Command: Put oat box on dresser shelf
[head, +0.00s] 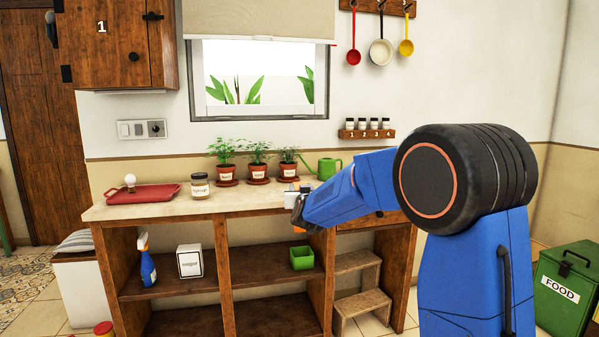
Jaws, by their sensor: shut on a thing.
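The wooden dresser (158,215) has a pale top and open shelves below. Its middle shelf (245,272) holds a white box (189,262) with a dark label too small to read surely, and a green square pot (302,258). My gripper (298,208) is at the front edge of the dresser top, right of centre, seen from behind my blue arm. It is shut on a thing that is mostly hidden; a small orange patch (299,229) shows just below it. I cannot tell whether this is the oat box.
A red tray (150,194), a jar (200,187), several potted plants (258,165) and a green watering can (328,168) stand on top. A blue spray bottle (147,262) is on the shelf's left. The middle shelf has free room between the white box and green pot.

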